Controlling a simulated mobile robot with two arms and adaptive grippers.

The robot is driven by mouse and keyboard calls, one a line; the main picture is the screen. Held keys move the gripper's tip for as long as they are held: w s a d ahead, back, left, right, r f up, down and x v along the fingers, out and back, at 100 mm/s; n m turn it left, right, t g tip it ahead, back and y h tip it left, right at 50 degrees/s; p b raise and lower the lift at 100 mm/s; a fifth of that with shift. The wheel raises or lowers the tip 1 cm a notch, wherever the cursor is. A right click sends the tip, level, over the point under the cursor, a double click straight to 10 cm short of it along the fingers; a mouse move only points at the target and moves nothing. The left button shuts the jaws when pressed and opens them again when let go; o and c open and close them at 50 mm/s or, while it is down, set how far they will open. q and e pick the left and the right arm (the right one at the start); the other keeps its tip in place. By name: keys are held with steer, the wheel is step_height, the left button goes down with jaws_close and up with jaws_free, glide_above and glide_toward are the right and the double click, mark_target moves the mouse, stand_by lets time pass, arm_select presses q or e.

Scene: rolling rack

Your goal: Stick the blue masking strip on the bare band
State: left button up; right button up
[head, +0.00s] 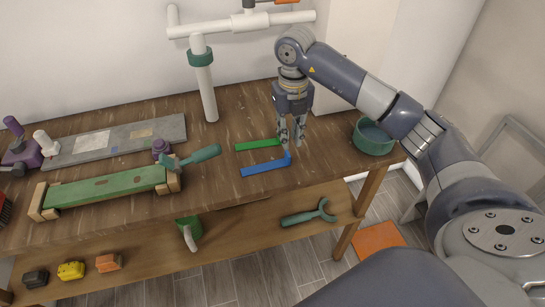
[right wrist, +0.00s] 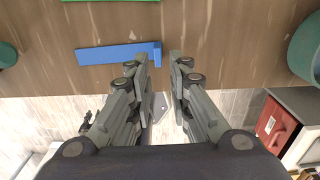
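The blue masking strip (head: 265,167) lies on the wooden bench, with a short upright tab at its right end. It also shows in the right wrist view (right wrist: 115,53), its tab end close to my left-hand fingertip. My right gripper (head: 291,141) points down above the bench near that tab end. In the right wrist view its fingers (right wrist: 161,58) are apart with nothing between them. A green board (head: 105,187) rests on wooden blocks at the left; a small brownish patch shows on it. I cannot tell for sure which surface is the bare band. My left gripper is out of view.
A similar green strip (head: 257,144) lies behind the blue one. A teal-handled tool (head: 200,156) lies by the board's right end. A grey panel (head: 120,142) lies behind the board. A green bowl (head: 373,138) stands at the right. A white pipe (head: 206,90) rises at the back.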

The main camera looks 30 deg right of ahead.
mark_target(288, 153)
steer(key=shift+s+f, duration=0.2)
steer(key=shift+f, duration=1.05)
steer(key=f+p, duration=0.1)
steer(key=f, duration=0.1)
steer(key=f+p, duration=0.1)
steer(key=f, duration=0.1)
steer(key=shift+w+a+f, duration=0.15)
steer(key=shift+w+f, duration=0.05)
steer(key=shift+f, duration=0.35)
steer(key=shift+c, duration=0.5)
jaws_close()
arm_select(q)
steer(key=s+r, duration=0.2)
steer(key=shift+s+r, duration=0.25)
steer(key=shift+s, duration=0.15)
